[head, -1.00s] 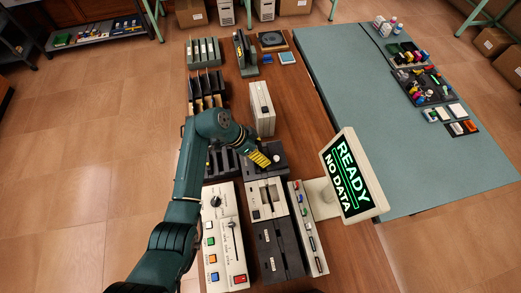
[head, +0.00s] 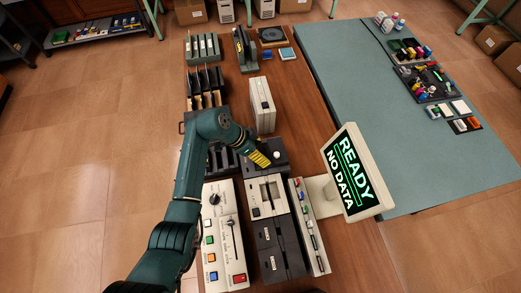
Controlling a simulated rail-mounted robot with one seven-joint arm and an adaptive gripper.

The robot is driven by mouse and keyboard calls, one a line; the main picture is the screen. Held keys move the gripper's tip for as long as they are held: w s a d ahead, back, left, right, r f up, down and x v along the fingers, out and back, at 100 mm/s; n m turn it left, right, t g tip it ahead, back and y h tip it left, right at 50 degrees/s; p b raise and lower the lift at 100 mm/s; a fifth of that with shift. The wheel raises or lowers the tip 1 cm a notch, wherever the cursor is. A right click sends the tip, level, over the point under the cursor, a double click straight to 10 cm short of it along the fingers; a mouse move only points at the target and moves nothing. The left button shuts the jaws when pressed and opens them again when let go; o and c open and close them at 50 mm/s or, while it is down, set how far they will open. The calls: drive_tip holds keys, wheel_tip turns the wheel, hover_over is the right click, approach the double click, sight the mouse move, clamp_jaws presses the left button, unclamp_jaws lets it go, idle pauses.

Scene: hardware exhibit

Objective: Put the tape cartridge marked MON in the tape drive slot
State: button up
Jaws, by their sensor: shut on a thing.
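My gripper (head: 260,159), with yellow and dark stripes at its end, is shut over the left part of a black unit with a white knob (head: 276,155). What it grips is too small and hidden to make out. Below it in the picture are a beige drive unit (head: 267,194) with a dark slot and black units with small white labels (head: 275,237). I cannot tell which one is the tape drive. A black rack (head: 221,163) stands beside my forearm, partly hidden by it. No MON marking is readable.
A tilted monitor (head: 350,172) reading READY, NO DATA stands to the right. A beige control panel (head: 224,236) with buttons and a lever is at the left. A beige upright box (head: 262,105) stands beyond my gripper. The teal table (head: 360,120) is largely bare.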

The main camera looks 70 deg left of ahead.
drive_tip(key=shift+f, duration=0.3)
drive_tip(key=o, duration=1.1)
drive_tip(key=shift+c, duration=0.2)
wheel_tip(320, 180, up, 8)
drive_tip(key=p, duration=0.7)
drive_tip(key=shift+r, duration=0.1)
